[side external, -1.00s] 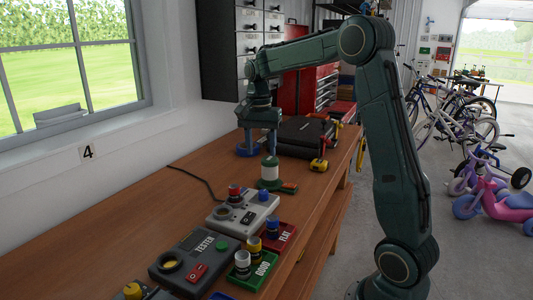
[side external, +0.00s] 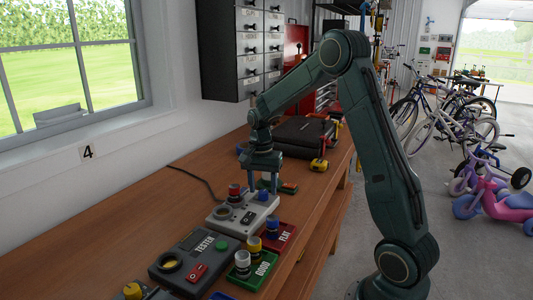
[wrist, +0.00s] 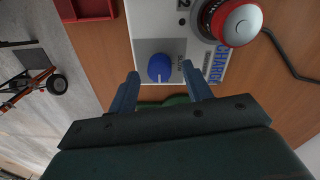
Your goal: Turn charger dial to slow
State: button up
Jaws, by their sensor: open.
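The grey charger (side external: 232,222) stands on the bench, with a blue dial (side external: 262,196) at its far right corner. The wrist view shows the blue dial (wrist: 160,68) and the lettering CHARGER on the pale casing (wrist: 157,20). Small lettering beside the dial is too small to read surely, and I cannot tell which setting the dial points to. My gripper (side external: 263,187) is open, pointing down just above the dial. In the wrist view its two fingers lie on either side of the dial, apart from it. A red-topped cell (wrist: 236,20) sits in the charger near the dial.
A tester (side external: 195,258), a green GOOD tray (side external: 263,274) and a red FLAT tray (side external: 287,236) with cells stand nearer the camera. A black case (side external: 300,134) and a yellow-red tool (side external: 318,165) lie behind. A cable (side external: 200,180) crosses the bench at left.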

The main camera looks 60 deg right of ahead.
jog(key=shift+f, duration=0.45)
jog(key=c, duration=1)
